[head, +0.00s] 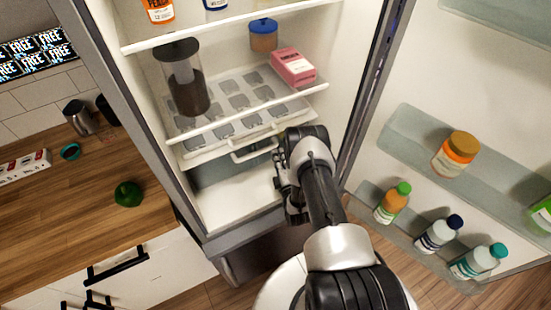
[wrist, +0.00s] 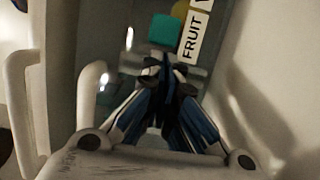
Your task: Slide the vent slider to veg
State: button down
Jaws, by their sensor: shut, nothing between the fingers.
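In the wrist view, a white label (wrist: 191,38) reads FRUIT, with part of another letter at the picture's top edge. A teal block (wrist: 163,29) lies just beside the FRUIT word, and part of a yellow piece (wrist: 181,9) shows above it. I cannot tell for sure which is the vent slider. My gripper (wrist: 165,66) is shut and empty, its tips just below the teal block in the picture. Whether they touch anything is unclear. In the head view, my arm reaches into the lower fridge and hides the label and slider.
A white handle (wrist: 91,92) stands left of my fingers in the wrist view. In the head view, a shelf above my gripper holds a dark canister (head: 186,88) and a pink carton (head: 293,67). The open door's racks with bottles (head: 392,203) stand at right.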

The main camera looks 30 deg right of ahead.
jog(key=d+b, duration=0.2)
jog(key=d, duration=0.4)
jog(key=shift+w+d+f, duration=0.1)
jog(key=shift+d, duration=0.35)
